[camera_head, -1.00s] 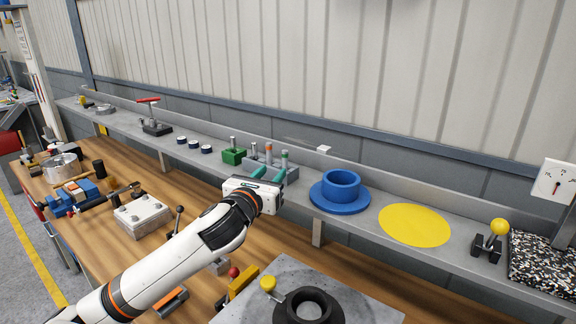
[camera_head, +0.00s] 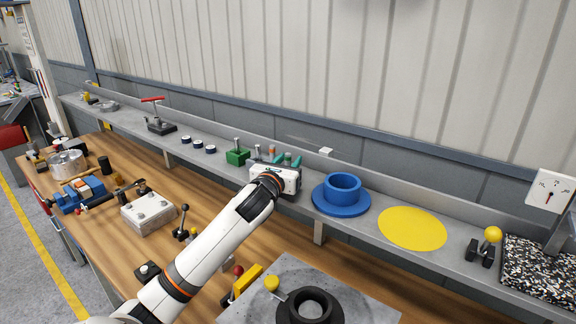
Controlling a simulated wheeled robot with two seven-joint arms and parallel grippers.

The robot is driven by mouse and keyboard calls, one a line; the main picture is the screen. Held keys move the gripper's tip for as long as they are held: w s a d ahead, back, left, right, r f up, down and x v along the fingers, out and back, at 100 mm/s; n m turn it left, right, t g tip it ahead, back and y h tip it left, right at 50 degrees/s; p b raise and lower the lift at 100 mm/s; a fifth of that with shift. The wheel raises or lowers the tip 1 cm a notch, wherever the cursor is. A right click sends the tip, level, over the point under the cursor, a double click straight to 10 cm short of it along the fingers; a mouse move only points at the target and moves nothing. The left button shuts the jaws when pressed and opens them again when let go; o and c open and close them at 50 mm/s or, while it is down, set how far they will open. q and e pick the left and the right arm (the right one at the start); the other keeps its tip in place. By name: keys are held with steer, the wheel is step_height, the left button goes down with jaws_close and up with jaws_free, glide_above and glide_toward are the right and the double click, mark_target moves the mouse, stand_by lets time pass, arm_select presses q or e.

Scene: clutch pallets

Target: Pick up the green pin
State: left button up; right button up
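The green pin (camera_head: 288,156) stands upright at the right end of a short row of pins in a grey block on the shelf. Its top shows; its lower part is hidden behind my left gripper. My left gripper (camera_head: 288,158) is open, with one green-tipped finger on each side of the pin, apparently without closing on it. An orange-topped pin (camera_head: 272,150) and a grey pin (camera_head: 257,151) stand to the left of it. Most of the block is hidden by the gripper body. My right gripper is not in view.
A blue flanged ring (camera_head: 342,190) sits close on the right, then a yellow disc (camera_head: 412,228). A wall runs behind the shelf. A black ring fixture (camera_head: 310,305) stands on the bench below.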

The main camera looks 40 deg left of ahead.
arm_select(q)
jaws_close()
steer(key=shift+r, duration=0.15)
